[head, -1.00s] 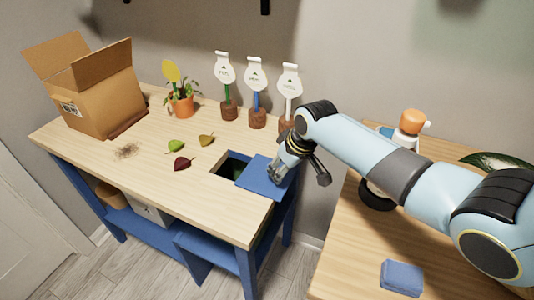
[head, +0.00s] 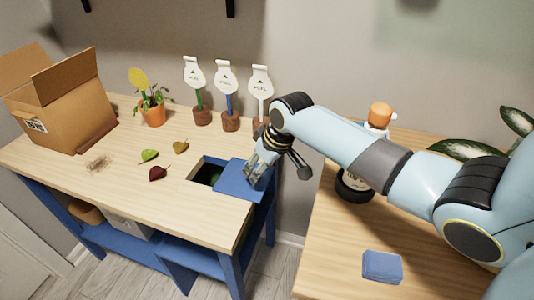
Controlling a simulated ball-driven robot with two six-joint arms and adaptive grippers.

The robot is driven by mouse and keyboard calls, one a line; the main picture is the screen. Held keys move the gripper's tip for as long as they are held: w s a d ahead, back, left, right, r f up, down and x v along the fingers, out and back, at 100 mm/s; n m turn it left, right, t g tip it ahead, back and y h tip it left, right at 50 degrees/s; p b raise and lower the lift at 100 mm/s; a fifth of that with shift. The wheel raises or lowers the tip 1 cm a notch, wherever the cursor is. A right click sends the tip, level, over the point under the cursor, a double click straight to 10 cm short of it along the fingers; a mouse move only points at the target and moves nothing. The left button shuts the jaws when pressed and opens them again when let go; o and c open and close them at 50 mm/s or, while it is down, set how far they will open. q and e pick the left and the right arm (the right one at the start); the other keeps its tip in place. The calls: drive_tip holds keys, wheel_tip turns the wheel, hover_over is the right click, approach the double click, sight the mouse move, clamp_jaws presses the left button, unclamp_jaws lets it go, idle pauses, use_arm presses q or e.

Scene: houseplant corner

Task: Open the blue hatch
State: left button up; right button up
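The blue hatch (head: 236,187) is a flat panel at the right end of the workbench top. It lies flat, to the right of a dark rectangular opening (head: 205,171) that is partly uncovered. My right gripper (head: 254,174) reaches in from the right, with its fingertips down at the hatch's upper right part. They look to be touching or just above it. I cannot tell whether the fingers are open or shut, as they are small and partly hidden by the wrist. My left gripper is not in view.
The bench (head: 100,185) also holds a cardboard box (head: 62,112), a potted plant (head: 152,115), several loose leaves and three labelled stakes (head: 229,95). A side table (head: 335,235) at right carries a blue sponge (head: 382,266) and an orange-capped bottle (head: 380,117).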

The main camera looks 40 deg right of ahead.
drive_tip(key=v, duration=1)
drive_tip(key=shift+s+f, duration=0.1)
